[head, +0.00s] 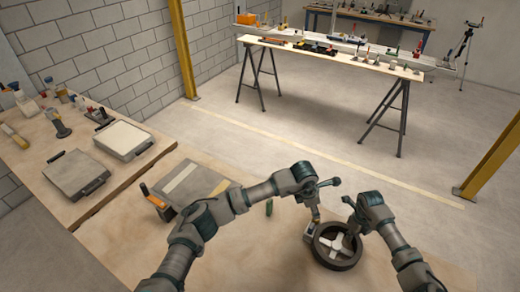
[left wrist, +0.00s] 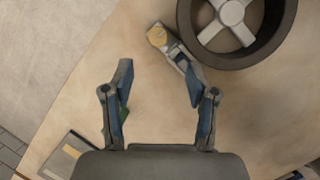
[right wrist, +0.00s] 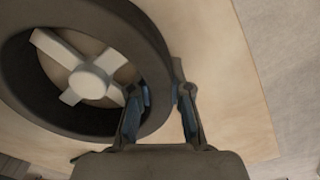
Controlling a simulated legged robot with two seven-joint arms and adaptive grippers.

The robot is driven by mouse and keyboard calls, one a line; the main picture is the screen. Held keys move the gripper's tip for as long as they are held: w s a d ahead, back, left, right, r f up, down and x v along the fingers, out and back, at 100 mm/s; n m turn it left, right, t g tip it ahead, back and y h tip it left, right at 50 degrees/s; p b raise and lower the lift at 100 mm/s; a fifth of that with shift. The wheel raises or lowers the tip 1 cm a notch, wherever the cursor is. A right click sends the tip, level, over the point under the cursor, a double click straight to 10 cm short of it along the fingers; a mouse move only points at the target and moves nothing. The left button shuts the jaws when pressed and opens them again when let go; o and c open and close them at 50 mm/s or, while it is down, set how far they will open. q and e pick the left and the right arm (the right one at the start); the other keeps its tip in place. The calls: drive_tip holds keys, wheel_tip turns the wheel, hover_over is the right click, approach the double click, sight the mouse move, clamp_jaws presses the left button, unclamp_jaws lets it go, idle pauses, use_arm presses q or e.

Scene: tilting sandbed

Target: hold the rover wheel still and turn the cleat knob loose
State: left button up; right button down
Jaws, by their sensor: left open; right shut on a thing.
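The rover wheel (head: 337,257), a dark ring with pale spokes, lies flat on the wooden table top. My right gripper (right wrist: 160,92) is shut on its rim, with one finger inside and one outside. The wheel (left wrist: 246,57) also shows at the top right of the left wrist view. Beside it, close to the rim, is a small grey cleat block (left wrist: 175,52) with a yellow-orange knob (left wrist: 157,36). My left gripper (left wrist: 157,82) is open. Its fingers are apart with bare table between them, and the knob lies ahead of the fingertips. Whether the block touches the wheel is unclear.
A small green object (head: 269,207) stands left of the wheel, near my left arm. A grey tray-like box (head: 195,188) with an orange handle lies further left. Other flat boxes (head: 124,139) sit on the left bench. The table right of the wheel is mostly clear.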

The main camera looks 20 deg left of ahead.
use_arm(q)
drive_tip(key=w+a+r+n+t+h, duration=0.1)
drive_tip(key=w+a+r+t, duration=0.2)
drive_tip(key=a, duration=0.5)
drive_tip(key=w+a+r+n+t+h, duration=0.2)
drive_tip(key=w+a+r, duration=0.1)
drive_tip(key=a, duration=0.5)
drive_tip(key=w+a+r+n+t+h, duration=0.2)
drive_tip(key=w+a+r+t, duration=0.1)
drive_tip(key=a, duration=0.5)
drive_tip(key=shift+w+a+r+t, duration=0.25)
drive_tip(key=shift+w+r+t, duration=0.1)
drive_tip(key=shift+r, duration=0.15)
